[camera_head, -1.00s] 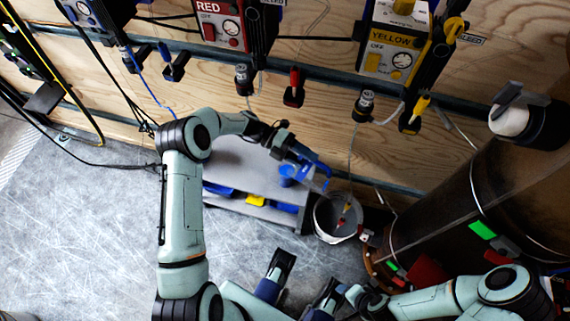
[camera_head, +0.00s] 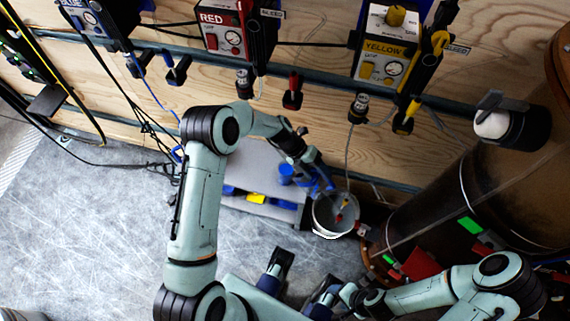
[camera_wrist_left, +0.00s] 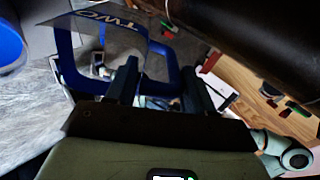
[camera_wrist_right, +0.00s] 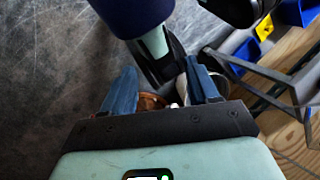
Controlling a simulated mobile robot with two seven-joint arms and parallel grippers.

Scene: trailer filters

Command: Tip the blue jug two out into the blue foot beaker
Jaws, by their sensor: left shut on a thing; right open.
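The blue jug two (camera_head: 322,187) is a clear vessel with a blue frame. In the left wrist view the jug (camera_wrist_left: 103,20) shows its lettering "TWO" upside down. My left gripper (camera_wrist_left: 160,88) is shut on its blue handle and holds it near the cart's right end, beside the bucket. A blue cup-like vessel (camera_head: 287,171), probably the blue foot beaker, stands on the grey cart just left of the jug. A blue round thing (camera_wrist_left: 8,42) is at the left wrist view's left edge. My right gripper (camera_wrist_right: 162,88) is open and empty, low down. The jug's contents cannot be made out.
The grey cart (camera_head: 245,163) has blue and yellow bins on its lower level. A bucket (camera_head: 318,222) with small coloured things inside stands at its right end. A large dark drum (camera_head: 440,190) stands at the right. Wall units with hoses hang behind. Floor at the left is clear.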

